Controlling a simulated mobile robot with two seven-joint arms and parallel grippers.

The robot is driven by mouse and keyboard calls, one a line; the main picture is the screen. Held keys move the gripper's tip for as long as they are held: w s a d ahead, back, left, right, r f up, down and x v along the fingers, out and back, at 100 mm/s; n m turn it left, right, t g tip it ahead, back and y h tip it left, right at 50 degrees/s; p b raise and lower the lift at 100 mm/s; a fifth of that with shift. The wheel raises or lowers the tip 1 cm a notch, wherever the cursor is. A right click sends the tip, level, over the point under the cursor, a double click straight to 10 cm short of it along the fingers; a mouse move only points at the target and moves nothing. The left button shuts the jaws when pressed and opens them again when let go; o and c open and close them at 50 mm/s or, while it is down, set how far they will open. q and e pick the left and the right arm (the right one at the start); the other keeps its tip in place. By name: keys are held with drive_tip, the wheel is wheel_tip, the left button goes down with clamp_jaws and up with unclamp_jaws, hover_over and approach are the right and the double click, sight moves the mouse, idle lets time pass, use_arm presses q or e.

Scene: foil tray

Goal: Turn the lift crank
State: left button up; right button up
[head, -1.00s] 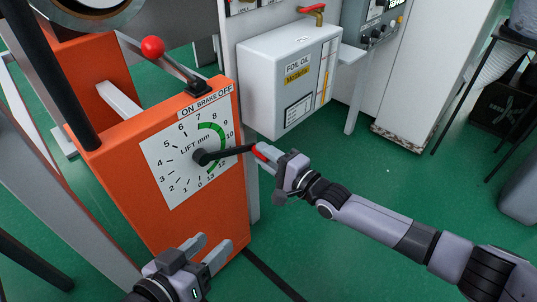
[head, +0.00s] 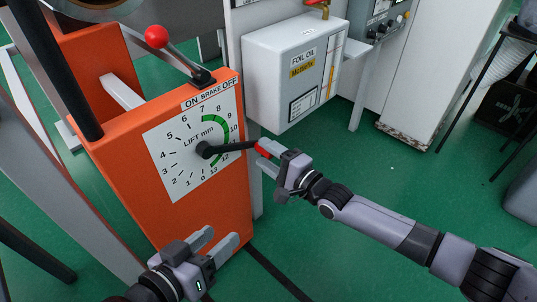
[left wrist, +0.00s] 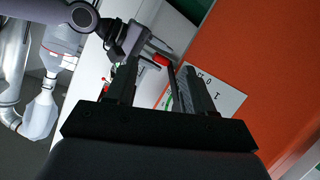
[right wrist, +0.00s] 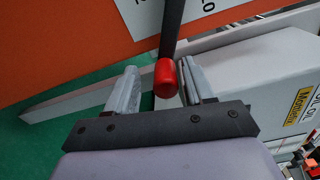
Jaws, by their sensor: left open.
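The lift crank (head: 230,147) is a black arm on the hub of the white LIFT mm dial (head: 175,168), on an orange housing. It points right, just below the 10 mark, and ends in a red handle (head: 263,147). My right gripper (head: 267,157) is at the handle. In the right wrist view the red handle (right wrist: 167,80) sits between the open fingers (right wrist: 157,85), nearer the right one, with a gap on the left. My left gripper (head: 212,244) is open and empty, low in front of the housing. The left wrist view also shows the crank's red handle (left wrist: 160,59).
A brake lever with a red ball (head: 157,37) stands on top of the orange housing (head: 140,210). A white FOIL OIL box (head: 285,70) is behind the right gripper. A grey control panel (head: 383,22) is further back. Green floor (head: 360,170) is open on the right.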

drive_tip(key=shift+s+d, duration=0.3)
drive_tip(key=shift+d, duration=0.1)
drive_tip(key=p+v, duration=0.2)
drive_tip(key=v, duration=0.3)
drive_tip(key=shift+s, duration=0.1)
use_arm(q)
drive_tip(key=shift+s+a+y, duration=0.25)
drive_tip(key=shift+a+y, duration=0.45)
drive_tip(key=shift+a, duration=0.3)
use_arm(e)
drive_tip(key=shift+s+d, duration=0.35)
drive_tip(key=shift+s, duration=0.05)
